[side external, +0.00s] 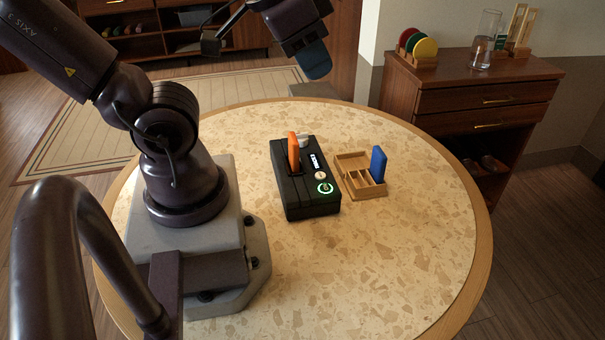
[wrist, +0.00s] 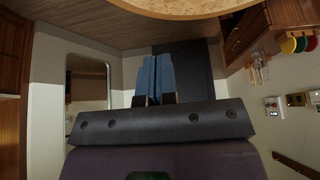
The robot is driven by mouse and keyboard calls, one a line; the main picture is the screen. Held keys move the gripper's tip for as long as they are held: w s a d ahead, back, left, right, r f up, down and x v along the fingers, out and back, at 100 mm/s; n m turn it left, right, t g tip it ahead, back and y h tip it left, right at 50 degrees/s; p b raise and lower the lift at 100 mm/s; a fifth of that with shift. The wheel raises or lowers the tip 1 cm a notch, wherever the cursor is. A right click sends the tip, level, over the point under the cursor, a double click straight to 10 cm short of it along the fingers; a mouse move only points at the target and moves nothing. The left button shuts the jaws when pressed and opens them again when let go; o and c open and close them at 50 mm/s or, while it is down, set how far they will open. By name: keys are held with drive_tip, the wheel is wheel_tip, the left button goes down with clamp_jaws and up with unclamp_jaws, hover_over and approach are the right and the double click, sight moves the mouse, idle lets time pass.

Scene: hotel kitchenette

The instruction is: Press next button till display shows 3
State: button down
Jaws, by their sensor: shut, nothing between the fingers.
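A black box device (side external: 306,192) sits on the round table. Its top carries a small lit display (side external: 314,161), too small to read. Near it are a pale round button (side external: 320,174) and a button with a glowing green ring (side external: 325,188). An orange piece (side external: 293,150) stands upright in a slot of the device. My gripper (side external: 317,68) is high above the far side of the table, well away from the device. Its blue fingers also show in the wrist view (wrist: 155,76), side by side, shut and empty. The wrist view does not show the device.
A wooden tray with compartments (side external: 352,170) stands right of the device, with a blue piece (side external: 378,164) upright in it. The table (side external: 400,265) is bare at the front right. A wooden cabinet (side external: 480,90) stands behind on the right, holding a glass (side external: 484,42) and coloured discs (side external: 424,48).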

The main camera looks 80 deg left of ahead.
drive_tip(key=w+a+f+n+g+h, duration=0.2)
drive_tip(key=w+a+f+n+g, duration=0.3)
drive_tip(key=a+f+n, duration=0.4)
drive_tip(key=n+g+h, duration=0.3)
drive_tip(key=n+h, duration=0.4)
drive_tip(key=n, duration=0.7)
hover_over(323, 174)
wheel_tip(323, 174, down, 9)
drive_tip(key=shift+f, duration=0.1)
drive_tip(key=shift+f, duration=0.1)
drive_tip(key=shift+f, duration=4.35)
drive_tip(key=shift+g, duration=0.3)
drive_tip(key=shift+f, duration=0.4)
